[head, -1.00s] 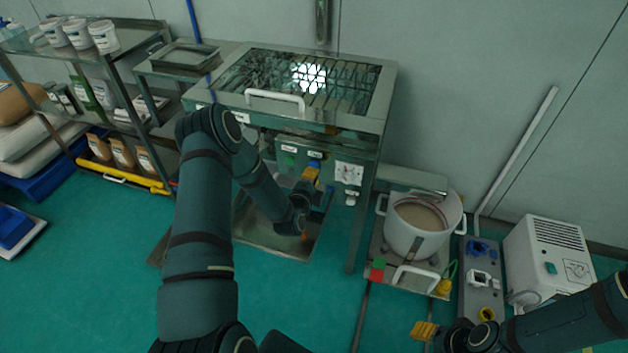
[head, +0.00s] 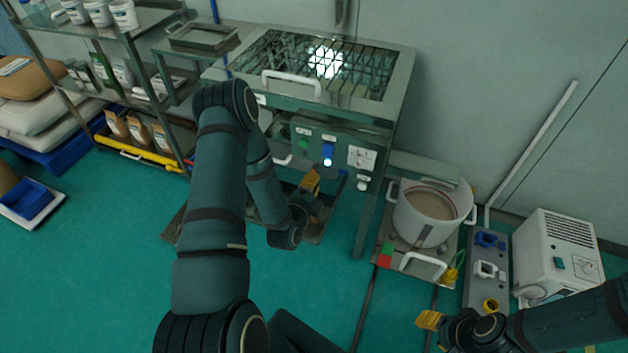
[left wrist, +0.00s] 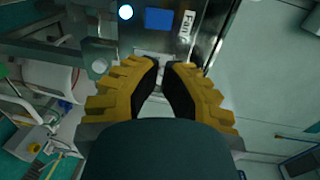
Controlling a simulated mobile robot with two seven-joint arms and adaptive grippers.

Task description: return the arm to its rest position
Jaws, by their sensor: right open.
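My left gripper (head: 312,180), with yellow ribbed fingers, is in front of and just below the sieve machine's control panel (head: 305,143), apart from it. In the left wrist view the fingers (left wrist: 166,65) converge with only a thin gap and nothing between them. A blue switch (head: 328,150) has a bright lit spot under it; the wrist view shows a blue patch (left wrist: 158,19) beside a "Fan" label. My left arm is bent at a high elbow in front of the machine. My right gripper (head: 430,320) is open and empty at lower right.
The vibrating sieve (head: 403,75) stands against the wall. To its right are a pot (head: 420,225) on a cart, a socket board (head: 478,290) and a white unit (head: 560,250). A shelf rack (head: 150,95) is at left. Green floor is clear at lower left.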

